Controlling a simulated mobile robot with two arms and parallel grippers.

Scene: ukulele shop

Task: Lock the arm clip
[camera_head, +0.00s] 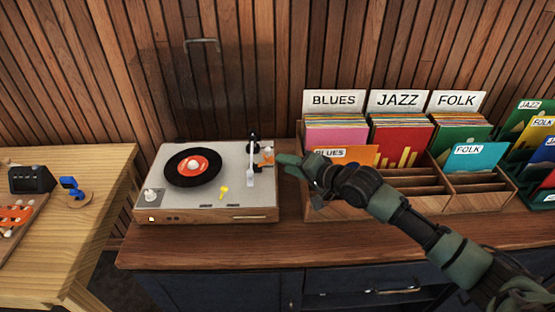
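A record player (205,209) with a wooden base and grey top stands on the wooden counter. A black record (183,177) with a red-orange label lies on its platter. The pale tonearm (251,177) stands along the right side of the deck, with a dark upright part at its far end. A small yellow piece (223,191) sits on the deck left of the tonearm's front end; I cannot tell whether it is the arm clip. My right gripper (272,159) reaches in from the right, its tip beside the tonearm's far end. Its fingers are too small to read. My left gripper is out of view.
A wooden crate (347,211) of record sleeves, marked Blues, Jazz and Folk, stands close beneath and behind my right arm. A wooden table (105,170) at left bears a dark box (32,179) and a blue item (70,185). The counter front (220,250) is clear.

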